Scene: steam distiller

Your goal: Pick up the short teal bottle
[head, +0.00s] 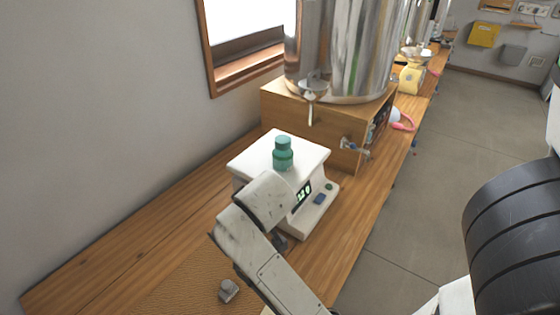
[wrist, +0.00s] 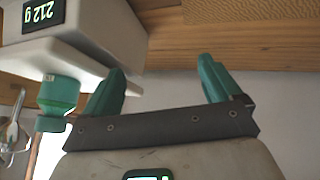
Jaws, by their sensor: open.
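The short teal bottle (head: 283,155) stands upright on the white top of the scale (head: 250,158) in the head view. In the wrist view the bottle (wrist: 58,92) shows at the left, outside and beside the left teal finger. My gripper (wrist: 162,66) is open, with nothing between its fingers. The scale (wrist: 100,30) fills the upper left of the wrist view, and its display reads 212 g, upside down. In the head view my arm covers part of the scale's front left, and I cannot make out the fingers there.
A wooden box (head: 325,125) bearing a large metal tank (head: 362,45) with a spout stands just behind the scale. The wall and window are at the left. A small grey object (head: 228,290) lies on the brown mat (head: 185,285). The wooden counter (head: 115,250) is clear at left.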

